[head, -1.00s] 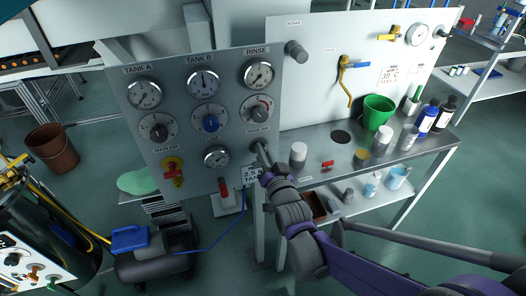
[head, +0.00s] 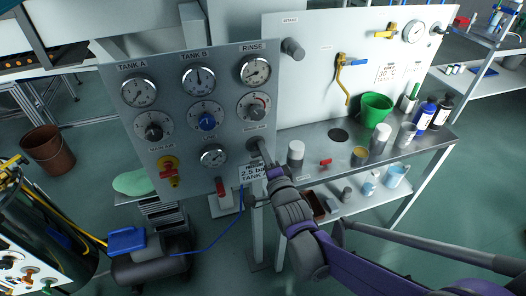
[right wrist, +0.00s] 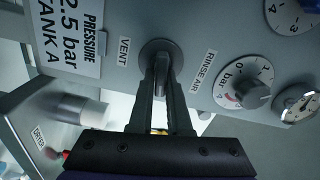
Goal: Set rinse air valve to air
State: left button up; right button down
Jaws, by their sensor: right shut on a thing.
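The rinse air valve (head: 254,144) sits on the grey control panel (head: 225,170), low at its right edge, under the rinse gauge and regulator. In the right wrist view the valve's round dark base (right wrist: 160,52) lies between the labels VENT (right wrist: 124,52) and RINSE AIR (right wrist: 201,72). My right gripper (head: 262,156) is at the valve; in the wrist view its fingers (right wrist: 161,82) are shut around the valve's handle. The fingers mostly cover the handle, so I cannot tell its setting for sure. My left gripper is not in view.
The rinse regulator knob (right wrist: 252,94) and a pressure sign (right wrist: 70,30) flank the valve. A steel bench (head: 325,150) with cups, bottles and a green bucket (head: 376,109) stands to the right. A red handle (head: 221,188) hangs below the panel.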

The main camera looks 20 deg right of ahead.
jog(key=shift+f+m, duration=0.15)
jog(key=shift+m, duration=0.95)
jog(key=c, duration=0.9)
grip_release()
jog(key=s, duration=1.1)
jog(key=shift+d, duration=0.15)
jog(key=shift+p, duration=0.3)
